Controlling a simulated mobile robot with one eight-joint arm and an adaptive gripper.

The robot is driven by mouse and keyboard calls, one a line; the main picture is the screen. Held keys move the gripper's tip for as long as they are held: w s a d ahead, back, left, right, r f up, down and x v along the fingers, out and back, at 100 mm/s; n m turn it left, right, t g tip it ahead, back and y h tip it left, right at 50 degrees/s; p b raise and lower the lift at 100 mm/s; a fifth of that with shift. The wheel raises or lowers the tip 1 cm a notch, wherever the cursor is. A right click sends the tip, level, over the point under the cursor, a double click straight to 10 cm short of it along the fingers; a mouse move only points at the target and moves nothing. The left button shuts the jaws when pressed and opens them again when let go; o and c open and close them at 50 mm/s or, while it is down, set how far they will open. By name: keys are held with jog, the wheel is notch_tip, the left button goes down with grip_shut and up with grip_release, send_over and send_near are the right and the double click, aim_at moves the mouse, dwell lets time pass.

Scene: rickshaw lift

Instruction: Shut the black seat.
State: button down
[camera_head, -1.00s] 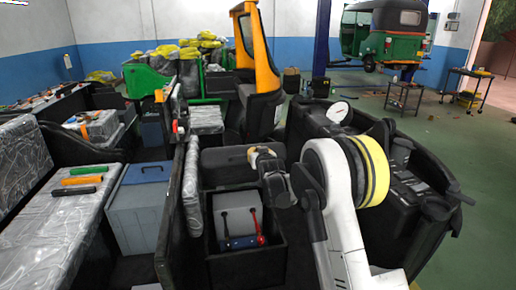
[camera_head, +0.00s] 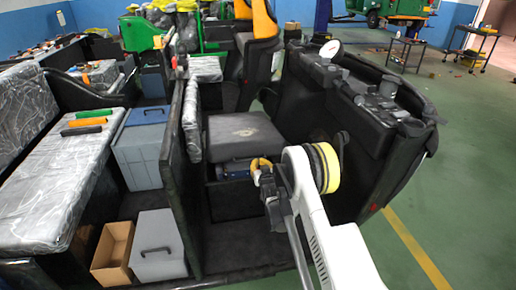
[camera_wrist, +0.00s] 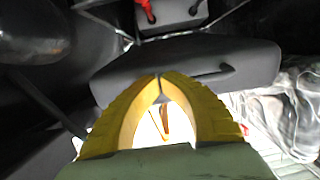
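The black seat (camera_head: 240,132) is a dark grey pad, lying nearly flat over its compartment in the head view. A blue part (camera_head: 236,168) shows in a gap below its front edge, so it does not look fully down. My gripper (camera_head: 260,165) has yellow fingers and is at the seat's front right edge. In the wrist view the seat (camera_wrist: 215,65) is right beyond my gripper (camera_wrist: 159,79). The fingertips meet, with nothing clearly held; I cannot tell whether they touch the seat. A grey box with a red handle (camera_wrist: 146,10) shows past the seat.
A black dashboard (camera_head: 375,100) with a white gauge (camera_head: 330,49) stands to the right. A dark partition (camera_head: 182,160) stands left of the seat. Further left are a plastic-wrapped bench (camera_head: 50,190), grey boxes and an open cardboard box (camera_head: 113,250). Green floor is free at right.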

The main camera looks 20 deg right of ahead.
jog(key=shift+s+f, duration=0.25)
jog(key=shift+f, duration=1)
